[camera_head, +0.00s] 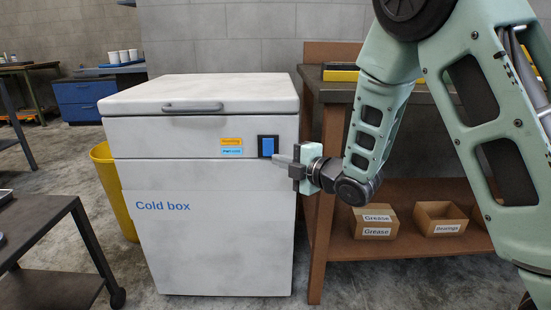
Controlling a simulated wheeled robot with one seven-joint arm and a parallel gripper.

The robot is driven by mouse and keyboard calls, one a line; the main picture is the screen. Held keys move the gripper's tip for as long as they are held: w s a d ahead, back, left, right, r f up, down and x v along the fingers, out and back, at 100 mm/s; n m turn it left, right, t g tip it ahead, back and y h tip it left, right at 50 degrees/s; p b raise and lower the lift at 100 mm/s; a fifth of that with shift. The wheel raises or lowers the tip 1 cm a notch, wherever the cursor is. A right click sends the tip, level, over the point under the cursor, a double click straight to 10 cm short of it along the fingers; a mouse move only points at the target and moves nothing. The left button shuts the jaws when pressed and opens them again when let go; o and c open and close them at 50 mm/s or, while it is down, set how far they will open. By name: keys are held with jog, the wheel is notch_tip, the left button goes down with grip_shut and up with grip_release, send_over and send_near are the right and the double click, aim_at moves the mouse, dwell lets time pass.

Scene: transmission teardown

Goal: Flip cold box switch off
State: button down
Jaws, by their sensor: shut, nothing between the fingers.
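The cold box (205,240) is a white chest with a grey lid handle and blue "Cold box" lettering, and its lid is down. Its switch (267,146) is a blue rocker in a black frame on the upper right of the front face. My gripper (276,157) is shut and empty, pointing left from the right side. Its fingertips are at the lower right edge of the switch; I cannot tell if they touch it. Which way the rocker is tipped is too small to tell.
A brown workbench (325,200) stands close to the right of the cold box, with grease (375,222) and bearings (441,219) boxes on its lower shelf. A yellow bin (112,190) is at the left. A dark cart (50,225) stands at the front left.

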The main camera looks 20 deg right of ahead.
aim_at(266, 152)
jog(key=shift+w+d+f+b, duration=0.1)
jog(key=shift+w+f+b, duration=0.1)
jog(key=shift+w, duration=0.75)
jog(key=shift+w+f+b, duration=0.1)
jog(key=shift+w+b, duration=0.05)
jog(key=shift+w, duration=0.8)
jog(key=shift+w+d+f+b, duration=0.1)
jog(key=shift+w+f+b, duration=0.1)
jog(key=shift+w, duration=0.75)
jog(key=shift+w+f+b, duration=0.15)
jog(key=shift+f+b, duration=0.2)
jog(key=shift+b, duration=0.55)
jog(key=shift+w+n+t+b, duration=0.1)
jog(key=shift+n+t+b, duration=0.2)
jog(key=shift+b, duration=0.1)
jog(key=shift+r+p, duration=0.3)
jog(key=shift+f, duration=0.1)
